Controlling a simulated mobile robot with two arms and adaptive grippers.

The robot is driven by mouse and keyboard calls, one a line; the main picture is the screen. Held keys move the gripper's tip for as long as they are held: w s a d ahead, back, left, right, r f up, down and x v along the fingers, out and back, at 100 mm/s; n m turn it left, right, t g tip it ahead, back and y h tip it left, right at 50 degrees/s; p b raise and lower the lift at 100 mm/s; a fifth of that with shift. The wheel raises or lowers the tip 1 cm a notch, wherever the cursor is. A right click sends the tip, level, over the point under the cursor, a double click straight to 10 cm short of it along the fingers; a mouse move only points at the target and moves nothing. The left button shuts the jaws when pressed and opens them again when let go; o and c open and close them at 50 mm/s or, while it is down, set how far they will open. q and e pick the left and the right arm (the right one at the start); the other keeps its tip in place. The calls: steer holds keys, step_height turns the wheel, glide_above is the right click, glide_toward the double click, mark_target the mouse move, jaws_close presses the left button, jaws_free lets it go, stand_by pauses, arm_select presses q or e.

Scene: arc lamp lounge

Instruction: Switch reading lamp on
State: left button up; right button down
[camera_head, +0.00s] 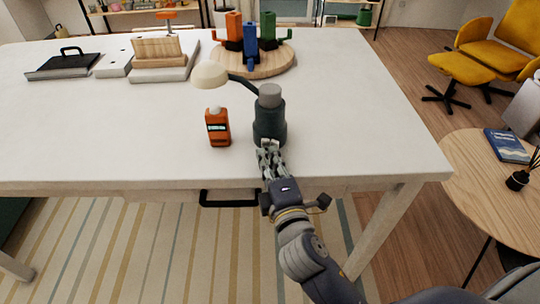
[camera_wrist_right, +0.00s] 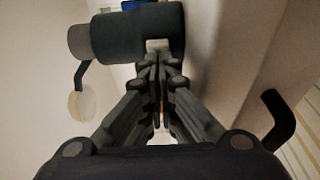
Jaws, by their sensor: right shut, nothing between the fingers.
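The reading lamp (camera_head: 270,118) stands upright near the table's front edge. It has a dark teal cylindrical body, a grey top, a thin dark arm and a cream shade (camera_head: 209,75) reaching left. I cannot tell whether it is lit. My right gripper (camera_head: 268,148) is shut and empty, its fingertips at the front of the lamp's lower body. In the right wrist view the lamp body (camera_wrist_right: 140,32) lies just beyond the closed fingertips (camera_wrist_right: 158,62). A small pale switch (camera_wrist_right: 157,45) on the body is right at the tips; contact is unclear. My left gripper is not in view.
An orange bottle (camera_head: 217,127) stands just left of the lamp on the white table (camera_head: 110,130). Behind is a round wooden board (camera_head: 285,65) with coloured pieces. A round side table (camera_head: 490,185) is at right. The table's left front is clear.

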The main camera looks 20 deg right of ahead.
steer(key=shift+s, duration=0.1)
steer(key=shift+d+r+n+y+p, duration=0.1)
steer(key=shift+d+n+y+p, duration=0.2)
steer(key=shift+y+p, duration=0.2)
steer(key=shift+w+d+r+n+y+p, duration=0.1)
steer(key=shift+w+d+n+y+p, duration=0.25)
steer(key=shift+y+p, duration=0.25)
steer(key=shift+s+n+y+p, duration=0.1)
steer(key=shift+n+y+p, duration=0.15)
steer(key=shift+y+p, duration=0.05)
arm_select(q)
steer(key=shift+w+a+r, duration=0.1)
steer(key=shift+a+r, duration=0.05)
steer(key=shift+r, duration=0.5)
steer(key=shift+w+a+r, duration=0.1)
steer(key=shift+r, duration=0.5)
arm_select(e)
steer(key=shift+f, duration=0.2)
